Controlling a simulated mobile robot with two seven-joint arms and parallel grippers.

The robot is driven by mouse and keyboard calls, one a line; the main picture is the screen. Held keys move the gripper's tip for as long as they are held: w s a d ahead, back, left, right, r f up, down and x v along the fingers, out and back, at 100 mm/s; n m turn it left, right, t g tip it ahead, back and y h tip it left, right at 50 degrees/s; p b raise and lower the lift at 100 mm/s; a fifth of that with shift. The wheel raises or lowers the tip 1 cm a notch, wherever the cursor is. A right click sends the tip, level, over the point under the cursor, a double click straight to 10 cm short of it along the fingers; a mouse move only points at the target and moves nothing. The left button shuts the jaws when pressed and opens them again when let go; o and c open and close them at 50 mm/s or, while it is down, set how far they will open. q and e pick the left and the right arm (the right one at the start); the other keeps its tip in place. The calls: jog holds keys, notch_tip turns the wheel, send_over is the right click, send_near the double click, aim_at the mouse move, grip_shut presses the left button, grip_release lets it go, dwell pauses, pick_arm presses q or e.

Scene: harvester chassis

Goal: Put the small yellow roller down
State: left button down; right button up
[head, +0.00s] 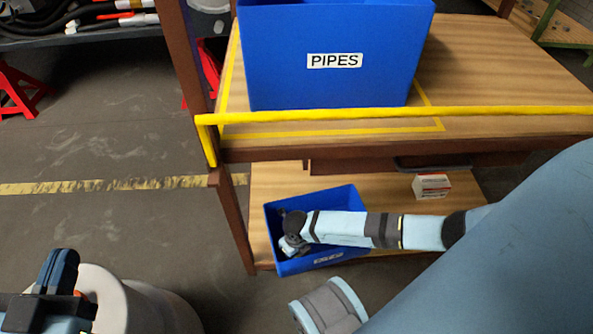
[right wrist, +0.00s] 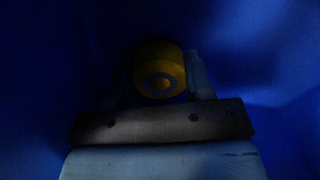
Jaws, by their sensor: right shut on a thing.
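The small yellow roller (right wrist: 159,70) shows in the dark right wrist view, with a blue-grey round centre. It sits between the fingers of my right gripper (right wrist: 160,82), which is shut on it. Blue walls surround it there. In the head view my right arm reaches into the small blue bin (head: 325,263) on the lower shelf; the roller and the right fingertips are hidden there. I cannot tell whether the roller touches the bin floor. My left gripper (head: 60,270) is at the lower left of the head view, away from the bin; its finger gap is not clear.
A large blue bin labelled PIPES (head: 335,85) stands on the table top, behind a yellow rail (head: 400,114). A small white and red box (head: 431,186) lies on the lower shelf (head: 385,182). Red stands (head: 20,90) are at the left.

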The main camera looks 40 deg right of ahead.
jog(key=shift+f, duration=0.15)
jog(key=o, duration=0.9)
jog(key=shift+o, duration=0.2)
jog(key=shift+r, duration=0.4)
pick_arm(q)
jog(key=s+n+p, duration=0.1)
jog(key=p, duration=0.1)
jog(key=s+d+n+g+p, duration=0.1)
jog(key=p, duration=0.1)
jog(key=s+n+y+p, duration=0.1)
jog(key=n+p, duration=0.1)
jog(key=shift+d+g+p, duration=0.3)
jog(key=shift+d+g, duration=0.1)
pick_arm(e)
notch_tip(320, 180, up, 12)
jog(key=shift+f, duration=0.2)
